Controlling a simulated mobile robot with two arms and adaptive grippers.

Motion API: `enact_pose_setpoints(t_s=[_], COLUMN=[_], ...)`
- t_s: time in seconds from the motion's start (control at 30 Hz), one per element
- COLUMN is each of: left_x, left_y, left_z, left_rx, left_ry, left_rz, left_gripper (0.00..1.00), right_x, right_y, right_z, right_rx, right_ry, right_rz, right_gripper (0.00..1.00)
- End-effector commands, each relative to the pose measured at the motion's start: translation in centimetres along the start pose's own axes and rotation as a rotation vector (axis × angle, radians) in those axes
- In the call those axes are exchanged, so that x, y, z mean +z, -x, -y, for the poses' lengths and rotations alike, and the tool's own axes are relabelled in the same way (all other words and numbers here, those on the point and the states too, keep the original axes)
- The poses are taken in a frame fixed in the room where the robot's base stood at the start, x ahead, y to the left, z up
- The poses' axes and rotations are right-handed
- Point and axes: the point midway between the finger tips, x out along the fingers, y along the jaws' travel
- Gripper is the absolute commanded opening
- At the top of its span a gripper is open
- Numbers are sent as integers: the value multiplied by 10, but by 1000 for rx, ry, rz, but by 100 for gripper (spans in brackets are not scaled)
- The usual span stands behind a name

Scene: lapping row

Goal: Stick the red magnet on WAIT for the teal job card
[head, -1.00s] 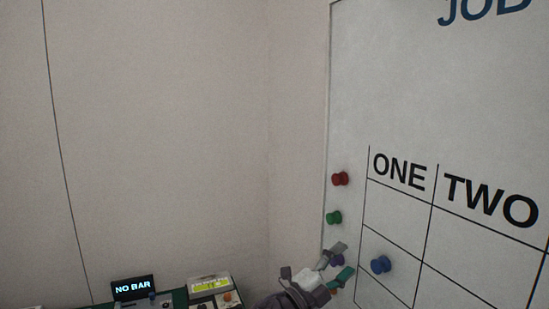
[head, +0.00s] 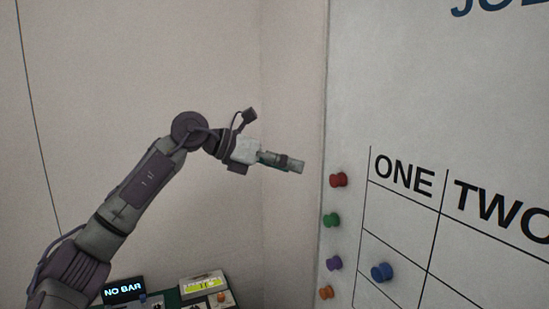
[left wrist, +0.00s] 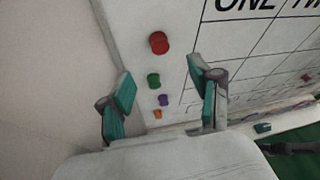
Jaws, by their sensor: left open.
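The red magnet (head: 338,180) is stuck on the left margin of the white job board (head: 420,90), at the top of a column of magnets. It also shows in the left wrist view (left wrist: 159,42), ahead of the fingers and between them. My left gripper (head: 298,165) is to the left of the red magnet and slightly above it, apart from it. In the left wrist view its teal-padded fingers (left wrist: 164,98) are spread with nothing between them. The WAIT mark and the teal job card cannot be made out. My right gripper is out of view.
Below the red magnet are green (head: 332,220), purple (head: 334,263) and orange (head: 326,292) magnets. A blue magnet (head: 382,272) sits in the grid under ONE. A NO BAR display (head: 124,290) and a device with a yellow-lit screen (head: 203,283) stand at lower left.

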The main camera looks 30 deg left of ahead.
Motion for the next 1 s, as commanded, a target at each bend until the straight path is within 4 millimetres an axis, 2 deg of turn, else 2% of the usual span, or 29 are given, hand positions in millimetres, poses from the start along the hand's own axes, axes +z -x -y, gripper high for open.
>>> enact_pose_setpoints(t_s=[0.03, 0.3, 0.5, 0.7, 1.0], left_x=[3, 4, 3, 1, 0], left_y=[-10, -64, -94, -108, -110], left_z=[2, 2, 2, 1, 1], left_rx=[-4, -5, -4, -2, -2], left_ry=[1, 3, 2, 2, 1], left_rz=[-3, -1, 0, 1, 2], left_gripper=[63, 63, 63, 63, 63], right_x=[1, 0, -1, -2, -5], right_y=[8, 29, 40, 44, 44], right_z=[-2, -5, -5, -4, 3], right_rx=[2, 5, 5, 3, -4], right_ry=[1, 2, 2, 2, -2], right_rz=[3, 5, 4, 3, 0], right_gripper=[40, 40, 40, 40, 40])
